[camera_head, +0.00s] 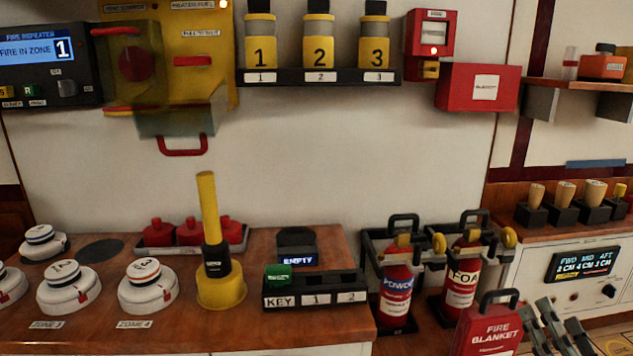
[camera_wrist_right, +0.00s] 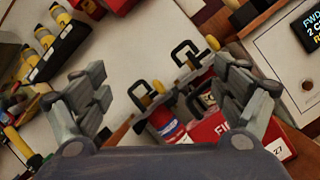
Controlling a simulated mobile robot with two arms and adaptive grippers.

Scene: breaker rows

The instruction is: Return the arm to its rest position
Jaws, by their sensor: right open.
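My right gripper (camera_head: 558,316) shows at the bottom right of the head view, just right of the red fire blanket case (camera_head: 490,328). Its grey fingers are spread apart. In the right wrist view the fingers of my right gripper (camera_wrist_right: 162,78) stand wide at both sides with nothing held between them. The red fire blanket case (camera_wrist_right: 208,130) shows behind and between them there, partly hidden by the right finger. My left gripper is not in view.
Two extinguishers, powder (camera_head: 396,290) and foam (camera_head: 461,280), stand in black racks beside the case. A wooden counter (camera_head: 100,338) at left carries white detectors (camera_head: 148,285) and a yellow-handled tool (camera_head: 208,235). A right-hand counter has a display panel (camera_head: 585,263).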

